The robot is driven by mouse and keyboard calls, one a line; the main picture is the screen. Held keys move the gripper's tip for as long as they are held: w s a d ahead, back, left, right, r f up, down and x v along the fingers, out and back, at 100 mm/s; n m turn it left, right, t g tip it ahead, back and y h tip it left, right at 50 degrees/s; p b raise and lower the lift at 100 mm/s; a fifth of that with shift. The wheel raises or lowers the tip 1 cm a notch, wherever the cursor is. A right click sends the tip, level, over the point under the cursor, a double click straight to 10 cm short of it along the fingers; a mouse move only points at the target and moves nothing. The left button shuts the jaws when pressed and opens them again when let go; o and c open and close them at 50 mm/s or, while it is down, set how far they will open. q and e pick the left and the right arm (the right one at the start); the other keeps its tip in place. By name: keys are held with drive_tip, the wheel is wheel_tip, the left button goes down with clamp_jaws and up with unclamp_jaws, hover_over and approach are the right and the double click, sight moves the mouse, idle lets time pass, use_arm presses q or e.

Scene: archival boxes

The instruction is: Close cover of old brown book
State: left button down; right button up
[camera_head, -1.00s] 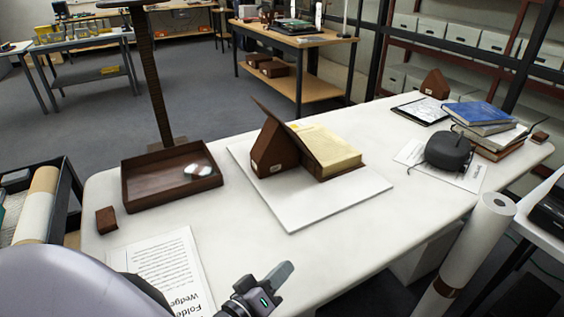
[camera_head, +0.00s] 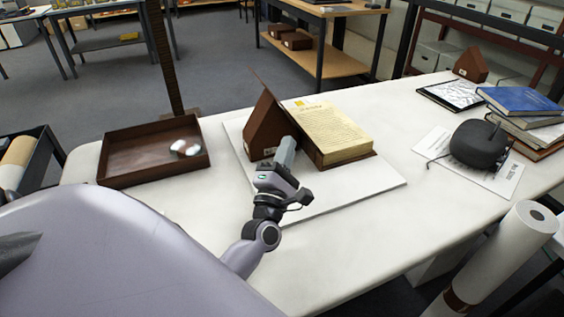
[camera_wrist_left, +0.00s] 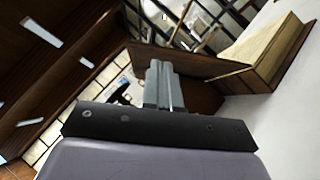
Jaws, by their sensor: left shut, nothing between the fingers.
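The old brown book (camera_head: 330,135) lies open on a white board (camera_head: 370,186), its yellowed pages facing up. Its brown cover (camera_head: 262,84) stands tilted up on the left, leaning toward a brown wedge support (camera_head: 265,128). My left gripper (camera_head: 286,150) is shut and empty, at the near side between the wedge and the page block. Whether it touches the cover cannot be told. In the left wrist view, the shut fingers (camera_wrist_left: 160,85) point toward the brown cover (camera_wrist_left: 180,62), with the pages (camera_wrist_left: 262,45) at upper right. My right gripper is not in view.
A brown tray (camera_head: 150,155) with small white objects stands left of the board. A dark rounded object (camera_head: 478,145), a stack of books (camera_head: 520,115) and a tablet (camera_head: 450,95) are at the right. A paper roll (camera_head: 505,260) stands by the front edge. The front tabletop is clear.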

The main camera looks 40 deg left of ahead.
sight(284, 108)
use_arm(q)
drive_tip(key=x, duration=0.3)
drive_tip(key=shift+w, duration=0.1)
idle(0.4)
